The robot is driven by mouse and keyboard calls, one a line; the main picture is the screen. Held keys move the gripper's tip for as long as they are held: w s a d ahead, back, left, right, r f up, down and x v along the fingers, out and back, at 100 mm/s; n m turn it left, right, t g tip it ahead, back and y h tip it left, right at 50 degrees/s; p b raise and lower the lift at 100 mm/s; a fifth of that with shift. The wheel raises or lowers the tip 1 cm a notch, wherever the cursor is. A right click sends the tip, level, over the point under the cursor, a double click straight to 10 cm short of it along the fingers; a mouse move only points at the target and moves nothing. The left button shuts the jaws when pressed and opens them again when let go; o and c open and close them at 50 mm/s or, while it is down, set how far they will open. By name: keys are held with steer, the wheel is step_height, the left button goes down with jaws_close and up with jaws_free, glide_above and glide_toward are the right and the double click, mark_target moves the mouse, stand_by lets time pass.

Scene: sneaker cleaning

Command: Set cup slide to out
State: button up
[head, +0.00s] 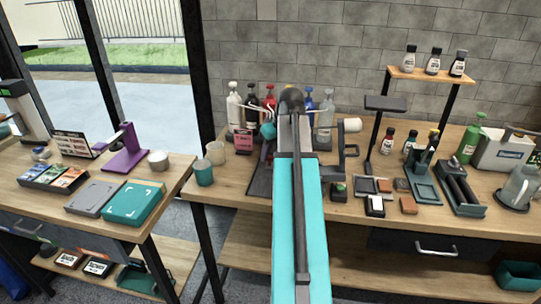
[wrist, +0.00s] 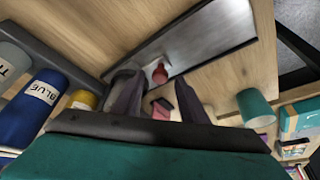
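I cannot tell for certain which part is the cup slide. In the wrist view, a grey metallic plate with a dark rim (wrist: 215,42) lies on the wooden bench, with a small red knob (wrist: 160,73) close to my fingertips. My gripper (wrist: 157,82) is open, its two dark fingers spread apart. A pinkish-red block (wrist: 160,110) shows between the fingers; I see no finger closed on it. In the head view my own arm hides the gripper and most of the dark plate (head: 260,181). A teal cup (head: 203,174) stands left of it and also shows in the wrist view (wrist: 256,106).
Several bottles, including a white one (head: 234,104), stand along the back wall. A pale cup (head: 215,153) stands behind the teal cup. A black stand (head: 383,104), small blocks and trays crowd the bench to the right. A blue bottle (wrist: 33,104) is close at left in the wrist view.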

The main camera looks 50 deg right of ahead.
steer(key=shift+w+f, duration=0.25)
steer(key=shift+f, duration=0.35)
steer(key=shift+d, duration=0.1)
